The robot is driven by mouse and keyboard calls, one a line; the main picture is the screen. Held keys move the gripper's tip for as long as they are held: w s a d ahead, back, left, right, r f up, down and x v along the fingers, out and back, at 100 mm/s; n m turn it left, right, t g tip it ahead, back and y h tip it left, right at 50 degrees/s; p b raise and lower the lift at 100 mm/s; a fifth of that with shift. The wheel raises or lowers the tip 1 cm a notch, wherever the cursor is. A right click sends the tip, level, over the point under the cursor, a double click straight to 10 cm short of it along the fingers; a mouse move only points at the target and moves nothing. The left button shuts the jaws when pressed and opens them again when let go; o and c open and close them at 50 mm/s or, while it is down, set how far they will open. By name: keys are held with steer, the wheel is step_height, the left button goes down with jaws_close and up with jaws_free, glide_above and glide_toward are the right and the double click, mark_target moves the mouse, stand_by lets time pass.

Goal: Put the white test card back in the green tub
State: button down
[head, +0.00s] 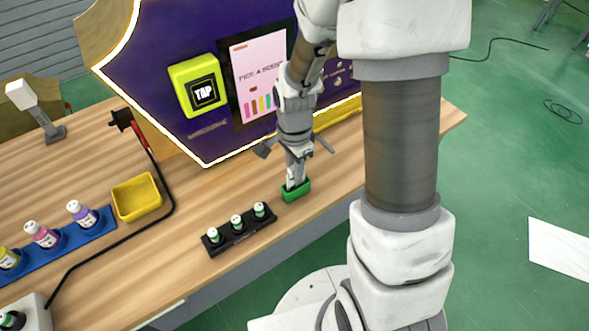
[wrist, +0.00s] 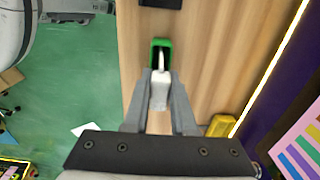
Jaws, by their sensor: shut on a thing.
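The green tub (head: 296,192) stands on the wooden counter near its front edge, right of the black bottle rack. My gripper (head: 295,181) points down right over it in the head view. In the wrist view my gripper (wrist: 160,80) is shut on the white test card (wrist: 160,92). The card's narrow far end reaches over or into the opening of the green tub (wrist: 160,43); I cannot tell how deep it is. In the head view the card is mostly hidden by the fingers.
The black rack (head: 226,241) with three green-and-white bottles stands close left of the tub. A yellow tray (head: 137,197), a blue rack (head: 62,243) of bottles and a black cable lie further left. The purple display panel (head: 165,75) rises behind my gripper.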

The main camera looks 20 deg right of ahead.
steer(key=shift+f, duration=0.35)
jaws_free()
stand_by(0.5)
steer(key=shift+r, duration=0.3)
stand_by(0.5)
steer(key=shift+r+p, duration=0.65)
steer(key=shift+r, duration=0.1)
steer(key=shift+r+p, duration=3.15)
steer(key=shift+r, duration=0.9)
